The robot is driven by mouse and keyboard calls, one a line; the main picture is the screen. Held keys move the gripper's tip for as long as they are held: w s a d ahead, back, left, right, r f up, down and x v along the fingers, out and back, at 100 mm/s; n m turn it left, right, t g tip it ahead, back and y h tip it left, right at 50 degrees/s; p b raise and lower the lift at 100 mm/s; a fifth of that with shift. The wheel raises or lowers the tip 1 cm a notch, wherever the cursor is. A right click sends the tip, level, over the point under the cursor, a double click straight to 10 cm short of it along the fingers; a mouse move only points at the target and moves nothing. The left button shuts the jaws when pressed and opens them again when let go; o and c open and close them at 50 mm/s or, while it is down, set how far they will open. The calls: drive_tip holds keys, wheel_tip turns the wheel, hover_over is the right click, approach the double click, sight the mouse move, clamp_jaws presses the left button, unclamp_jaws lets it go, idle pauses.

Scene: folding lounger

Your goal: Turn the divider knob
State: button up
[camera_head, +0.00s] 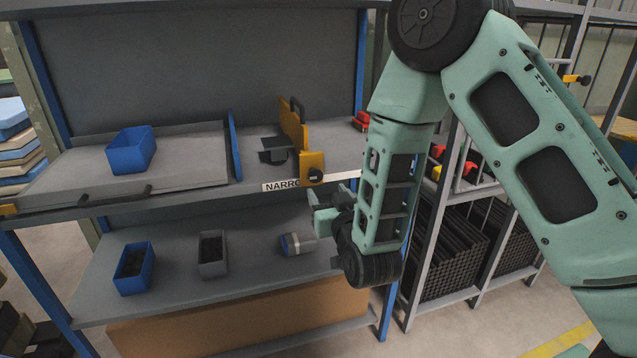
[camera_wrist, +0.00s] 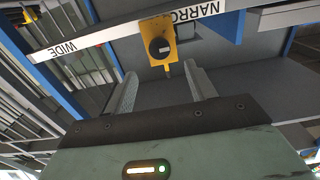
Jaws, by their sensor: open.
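The divider knob (camera_head: 315,175) is a small black round knob on the front plate of the yellow divider (camera_head: 295,128). The divider stands upright on the upper shelf, above a label strip (camera_head: 283,185) reading "NARRO…". In the wrist view the knob (camera_wrist: 159,47) sits on its yellow plate, ahead of the fingers and roughly between them. The strip there reads "NARRO…" and "WIDE". My gripper (camera_head: 318,207) is just below and in front of the shelf edge, apart from the knob. Its two fingers (camera_wrist: 158,88) are spread and empty.
A blue bin (camera_head: 131,150) and a blue upright panel (camera_head: 234,147) are on the upper shelf. The lower shelf holds another blue bin (camera_head: 134,268), a grey bin (camera_head: 212,254) and a cylinder (camera_head: 297,243). A blue post (camera_head: 389,312) stands near my arm. Black crates (camera_head: 452,252) are at the right.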

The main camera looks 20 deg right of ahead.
sight(316, 176)
drive_tip(key=w+p, duration=0.1)
drive_tip(key=w, duration=0.6)
drive_tip(key=shift+w, duration=0.3)
drive_tip(key=shift+c, duration=0.3)
drive_tip(key=c, duration=0.9)
